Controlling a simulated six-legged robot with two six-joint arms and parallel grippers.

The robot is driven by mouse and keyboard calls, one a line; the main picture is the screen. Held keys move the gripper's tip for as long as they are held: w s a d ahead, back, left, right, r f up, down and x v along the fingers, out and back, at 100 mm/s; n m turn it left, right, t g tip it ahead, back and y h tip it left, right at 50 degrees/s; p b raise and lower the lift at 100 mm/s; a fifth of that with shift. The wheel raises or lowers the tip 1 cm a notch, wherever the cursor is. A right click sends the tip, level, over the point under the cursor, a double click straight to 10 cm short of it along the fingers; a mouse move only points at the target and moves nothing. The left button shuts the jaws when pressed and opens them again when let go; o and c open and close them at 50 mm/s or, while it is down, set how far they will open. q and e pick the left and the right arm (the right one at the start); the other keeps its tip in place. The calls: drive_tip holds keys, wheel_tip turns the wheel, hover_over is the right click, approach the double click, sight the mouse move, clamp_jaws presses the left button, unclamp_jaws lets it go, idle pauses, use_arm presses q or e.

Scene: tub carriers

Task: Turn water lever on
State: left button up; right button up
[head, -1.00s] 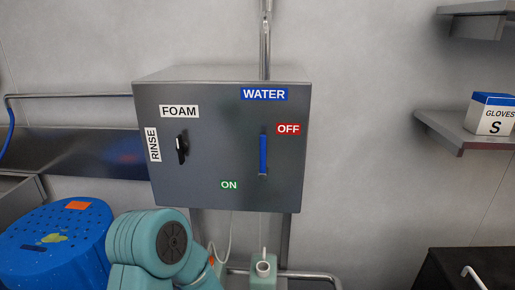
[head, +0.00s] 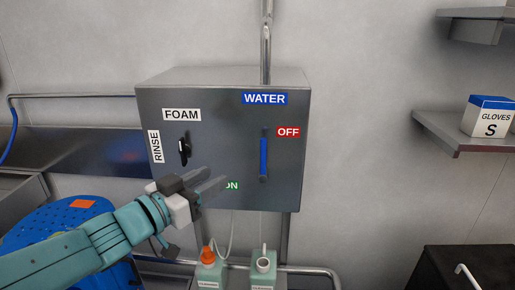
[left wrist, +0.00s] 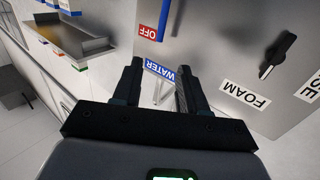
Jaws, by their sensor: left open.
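The blue water lever (head: 263,157) stands upright on the front of the grey metal control box (head: 222,108), below the WATER label (head: 264,98). The red OFF label (head: 288,132) is beside its upper part. The green ON label (head: 232,185) is lower left, partly covered by my left gripper (head: 217,184). That gripper is open and empty, left of the lever's lower end and apart from it. In the left wrist view the lever (left wrist: 163,18) shows at the top edge, beyond the open fingers (left wrist: 159,78). My right gripper is not in view.
A black FOAM/RINSE knob (head: 184,150) is on the box's left side. A pipe (head: 265,45) rises above it. Bottles (head: 264,262) stand below, with a blue drum (head: 45,225) at left. A shelf (head: 455,140) with a glove box (head: 490,118) is at right.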

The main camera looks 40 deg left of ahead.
sight(262, 147)
use_arm(q)
drive_tip(key=w, duration=1.6)
drive_tip(key=shift+w+d+r+p, duration=0.1)
drive_tip(key=shift+d+p, duration=0.15)
drive_tip(key=shift+p, duration=0.1)
drive_tip(key=shift+c, duration=0.2)
clamp_jaws()
